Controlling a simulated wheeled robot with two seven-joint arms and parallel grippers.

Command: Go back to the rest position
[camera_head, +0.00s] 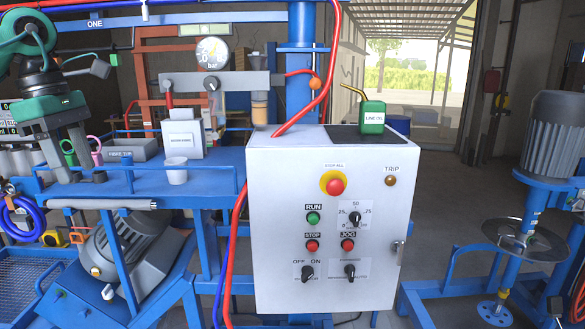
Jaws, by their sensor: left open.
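My left gripper (78,172) hangs at the left of the head view. Its dark grey fingers point down over the left end of the blue bench (212,182). The fingers are apart and I see nothing held between them. Pink and green ring-handled tools stand close beside the fingers. My right gripper does not show.
A control box (325,230) with buttons stands in the middle, with a green oil can (371,116) on top. A white cup (177,170), a white box (182,138) and a grey bin (118,148) are on the bench. A disperser disc (522,240) is at right.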

